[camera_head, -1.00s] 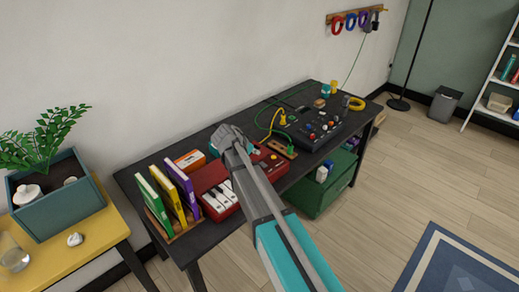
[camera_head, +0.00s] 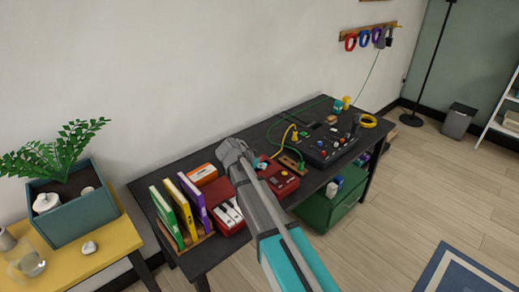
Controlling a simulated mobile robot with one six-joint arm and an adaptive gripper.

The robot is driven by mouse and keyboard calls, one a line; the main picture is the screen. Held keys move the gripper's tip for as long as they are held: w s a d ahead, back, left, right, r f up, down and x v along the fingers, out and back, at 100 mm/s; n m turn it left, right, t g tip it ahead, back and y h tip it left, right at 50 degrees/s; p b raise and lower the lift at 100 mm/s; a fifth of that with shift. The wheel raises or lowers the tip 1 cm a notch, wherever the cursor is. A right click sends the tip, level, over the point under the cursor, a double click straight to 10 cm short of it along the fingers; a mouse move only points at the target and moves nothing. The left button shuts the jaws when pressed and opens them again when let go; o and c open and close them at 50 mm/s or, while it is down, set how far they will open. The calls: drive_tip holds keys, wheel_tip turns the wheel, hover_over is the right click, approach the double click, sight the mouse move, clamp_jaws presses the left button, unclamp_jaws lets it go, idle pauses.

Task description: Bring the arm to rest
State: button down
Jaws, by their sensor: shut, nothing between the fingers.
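My arm, grey with teal parts, reaches from the bottom of the picture up over the black desk (camera_head: 215,261). The fingers are small and partly hidden by the wrist. The gripper is shut with nothing in it. I cannot tell how high it is above the desk.
Books in a wooden rack (camera_head: 193,243) stand left of the arm. A black control panel (camera_head: 325,143) with knobs and cables lies to the right. A green crate (camera_head: 318,213) is below. A yellow table (camera_head: 108,252) with a planter (camera_head: 78,222) stands left.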

drive_tip(key=s+d+f+n+g+y+p, duration=0.1)
drive_tip(key=s+d+n, duration=0.4)
drive_tip(key=s, duration=0.7)
drive_tip(key=s+d+f+n+g+y+p, duration=0.1)
drive_tip(key=s+d+n+g+y, duration=0.3)
drive_tip(key=s, duration=0.8)
drive_tip(key=d+n+y+p, duration=0.1)
drive_tip(key=d+y, duration=0.1)
drive_tip(key=d, duration=0.1)
drive_tip(key=shift+d+f, duration=0.2)
drive_tip(key=shift+d, duration=0.2)
drive_tip(key=shift+w, duration=0.1)
